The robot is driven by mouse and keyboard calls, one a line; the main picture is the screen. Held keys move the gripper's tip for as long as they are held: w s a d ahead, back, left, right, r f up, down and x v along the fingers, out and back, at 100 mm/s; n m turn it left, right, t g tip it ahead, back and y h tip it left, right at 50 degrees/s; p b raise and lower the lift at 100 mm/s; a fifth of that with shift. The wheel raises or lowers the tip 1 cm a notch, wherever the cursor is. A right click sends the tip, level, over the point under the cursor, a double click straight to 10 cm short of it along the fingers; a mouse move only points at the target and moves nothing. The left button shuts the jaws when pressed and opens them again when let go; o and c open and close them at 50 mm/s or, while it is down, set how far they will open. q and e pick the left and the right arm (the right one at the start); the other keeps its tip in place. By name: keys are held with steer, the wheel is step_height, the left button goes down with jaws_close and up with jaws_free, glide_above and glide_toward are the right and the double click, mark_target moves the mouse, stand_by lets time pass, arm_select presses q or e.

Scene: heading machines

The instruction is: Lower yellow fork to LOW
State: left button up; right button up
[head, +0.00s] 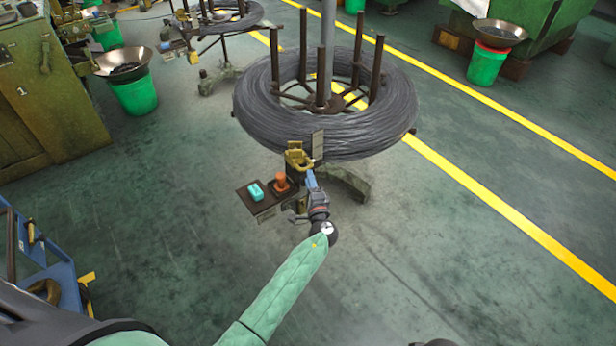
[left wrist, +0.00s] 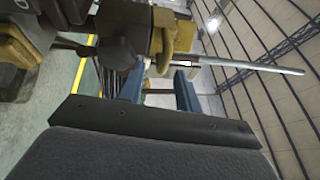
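The yellow fork (head: 299,158) is on the mechanism at the front of the wire coil stand, beside an upright grey plate (head: 318,145). My left gripper (head: 311,180) is just below and right of the fork in the head view. In the left wrist view its two blue fingers (left wrist: 160,88) stand apart with a gap between them. A yellow part (left wrist: 180,32), apparently of the fork, is just beyond the fingertips. I cannot tell whether they touch it, and I see nothing gripped. The fork's height setting is not clear. My right gripper is not in view.
A large grey wire coil (head: 350,130) sits on a stand with dark posts. A control box with a teal button (head: 255,191) and an orange-red knob (head: 281,182) is left of my left gripper. A blue cart (head: 45,265) stands at left.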

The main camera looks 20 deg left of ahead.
arm_select(q)
steer(key=shift+b+v, duration=0.3)
steer(key=shift+v, duration=1.1)
steer(key=s+a+r+n+g+h, duration=0.1)
steer(key=s+a+n+g, duration=0.3)
steer(key=s+n+g, duration=0.5)
steer(key=s+d+r+n+g+h, duration=0.15)
steer(key=s+d+h, duration=0.3)
steer(key=s, duration=0.65)
steer(key=s+d+r+g+h, duration=0.25)
steer(key=s+d+h, duration=0.2)
steer(key=s, duration=0.55)
steer(key=s+a+f+g+h, duration=0.1)
steer(key=s+f, duration=0.5)
steer(key=s, duration=0.8)
steer(key=shift+g, duration=0.8)
